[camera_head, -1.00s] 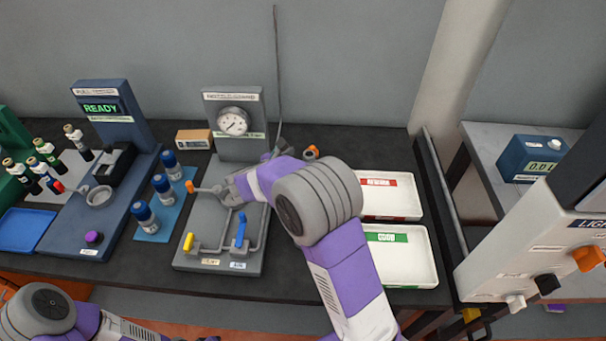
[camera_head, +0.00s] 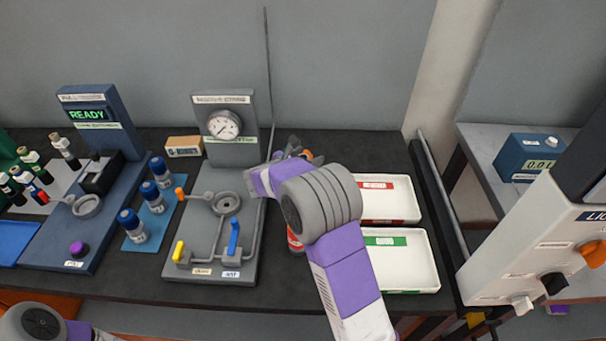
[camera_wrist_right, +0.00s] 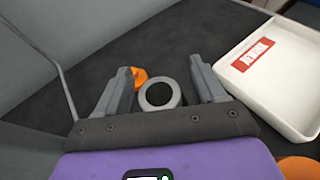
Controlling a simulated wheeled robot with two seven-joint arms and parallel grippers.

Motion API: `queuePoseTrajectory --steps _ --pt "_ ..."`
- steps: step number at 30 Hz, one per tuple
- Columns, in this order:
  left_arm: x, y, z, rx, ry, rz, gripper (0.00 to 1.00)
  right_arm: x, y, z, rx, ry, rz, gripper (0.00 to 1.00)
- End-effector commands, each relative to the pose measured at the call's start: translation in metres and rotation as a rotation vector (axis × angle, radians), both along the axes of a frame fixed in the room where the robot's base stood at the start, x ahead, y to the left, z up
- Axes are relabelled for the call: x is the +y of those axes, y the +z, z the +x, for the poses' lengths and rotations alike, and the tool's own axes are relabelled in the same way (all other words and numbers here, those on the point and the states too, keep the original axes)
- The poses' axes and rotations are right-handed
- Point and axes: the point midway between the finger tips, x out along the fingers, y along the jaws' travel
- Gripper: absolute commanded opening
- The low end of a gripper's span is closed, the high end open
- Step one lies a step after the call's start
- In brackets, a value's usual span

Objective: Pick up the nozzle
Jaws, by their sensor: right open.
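A grey ring-shaped piece with a dark centre (camera_wrist_right: 160,95), which looks like the nozzle, stands on the dark bench. An orange part (camera_wrist_right: 139,77) shows beside it; I cannot tell whether they are joined. My right gripper (camera_wrist_right: 161,72) is open, with one finger on each side of the ring in the right wrist view. I cannot tell whether they touch it. In the head view my right gripper (camera_head: 291,145) is over the bench right of the gauge stand, mostly hiding the piece. Only my left arm shows, at the lower left; its gripper is out of view.
The gauge stand (camera_head: 245,171) with valve levers is left of my right arm. A white tray with a red label (camera_head: 404,212) and one with a green label (camera_head: 425,277) are to the right. A red-and-white object (camera_head: 294,241) is partly behind my arm.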

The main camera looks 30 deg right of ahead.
Motion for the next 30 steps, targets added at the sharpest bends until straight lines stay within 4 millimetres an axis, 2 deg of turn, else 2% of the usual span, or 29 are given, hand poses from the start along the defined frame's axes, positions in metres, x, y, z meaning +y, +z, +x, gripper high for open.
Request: queuePoseTrajectory --steps 2,15,30 --pt "0.0000 0.0003 0.0000 0.000 0.000 0.000 0.43 0.0003 0.0005 -0.0002 0.000 0.000 0.000 0.66" --pt "0.0000 0.0003 -0.0001 0.000 0.000 0.000 0.43 0.0006 0.0001 -0.0004 0.000 0.000 0.001 0.00" --pt "0.0000 0.0009 -0.0001 0.000 0.000 0.000 0.43 0.0006 0.0030 0.0001 -0.004 0.000 0.000 0.00"
